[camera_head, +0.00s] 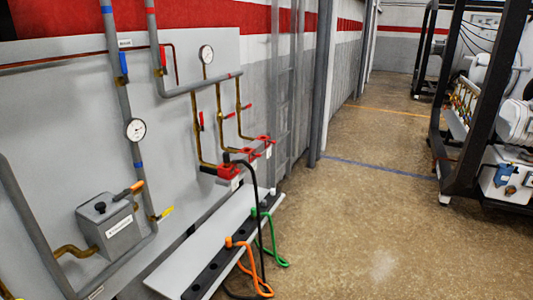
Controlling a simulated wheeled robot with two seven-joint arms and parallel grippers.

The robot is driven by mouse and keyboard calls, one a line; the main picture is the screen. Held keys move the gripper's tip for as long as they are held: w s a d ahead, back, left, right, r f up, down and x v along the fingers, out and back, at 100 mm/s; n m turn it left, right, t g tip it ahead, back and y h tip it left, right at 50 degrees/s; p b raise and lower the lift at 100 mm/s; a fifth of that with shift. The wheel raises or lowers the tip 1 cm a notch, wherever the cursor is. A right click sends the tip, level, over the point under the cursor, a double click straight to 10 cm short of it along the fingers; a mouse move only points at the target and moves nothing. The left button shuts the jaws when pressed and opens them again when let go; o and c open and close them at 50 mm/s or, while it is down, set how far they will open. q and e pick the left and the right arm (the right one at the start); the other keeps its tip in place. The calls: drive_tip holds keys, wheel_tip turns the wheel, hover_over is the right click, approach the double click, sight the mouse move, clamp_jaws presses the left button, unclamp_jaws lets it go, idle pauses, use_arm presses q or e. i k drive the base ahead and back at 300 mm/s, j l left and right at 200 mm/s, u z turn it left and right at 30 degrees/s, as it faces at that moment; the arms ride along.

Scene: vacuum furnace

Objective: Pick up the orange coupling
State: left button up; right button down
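The orange coupling (229,241) is a small upright end on an orange hose (254,276). It appears seated in a black strip (201,283) on a light grey shelf (166,276) at the foot of the wall panel. The orange hose loops down over the shelf's right edge. A green coupling (254,212) with a green hose (274,258) sits farther along the same strip.
A black hose (262,215) hangs from red-fitted wall ports (229,171) and passes close to the orange hose. Pipes, gauges and a grey box (108,225) project from the panel (60,105). Open floor (375,225) lies right; a black-framed machine (480,110) stands beyond.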

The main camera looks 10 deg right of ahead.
sight(229, 245)
drive_tip(key=u, duration=0.25)
drive_tip(key=i+l+u, duration=0.55)
drive_tip(key=l, duration=0.2)
drive_tip(key=i+l+u, duration=0.1)
drive_tip(key=l+u, duration=0.2)
drive_tip(key=l, duration=0.1)
